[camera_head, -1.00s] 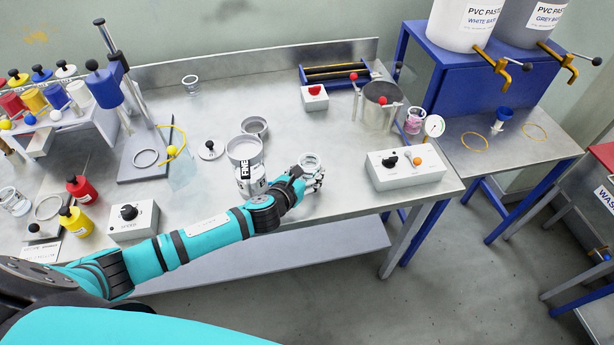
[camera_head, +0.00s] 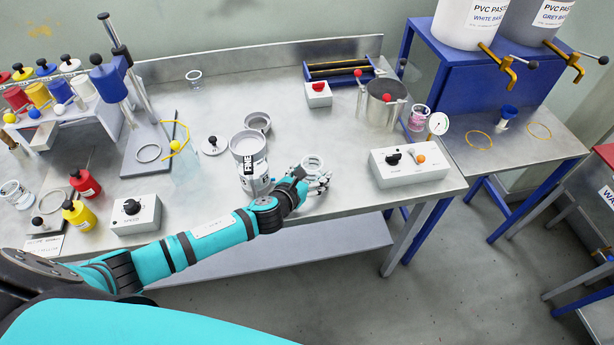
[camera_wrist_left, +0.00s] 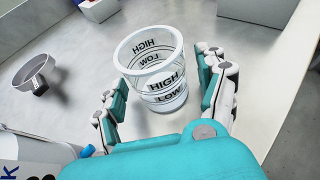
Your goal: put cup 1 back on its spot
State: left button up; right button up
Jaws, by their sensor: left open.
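A clear cup (camera_wrist_left: 152,70) with HIGH and LOW printed on it stands on the metal bench between the fingers of my left gripper (camera_wrist_left: 160,88) in the left wrist view. The fingers are open on both sides of it, and I cannot tell whether either touches it. In the head view the same cup (camera_head: 312,161) shows just beyond my left gripper (camera_head: 320,180), partly hidden by it. I see no number on it. Other clear cups stand at the back (camera_head: 193,78) and far left (camera_head: 15,194); a cup with pink contents (camera_head: 418,118) is at the right.
A grey container marked FINE (camera_head: 248,160) stands close left of my left gripper. A white control box (camera_head: 408,165) is to the right. Yellow rings (camera_head: 478,141) lie on the blue-framed side table (camera_head: 510,150). Bare bench lies behind the cup.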

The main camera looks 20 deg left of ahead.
pick_arm(q)
jog(key=v, duration=1.1)
jog(key=shift+s+b, duration=0.1)
jog(key=shift+b, duration=0.3)
jog(key=shift+s+a+r, duration=0.1)
jog(key=shift+s+r, duration=0.15)
jog(key=shift+s, duration=0.1)
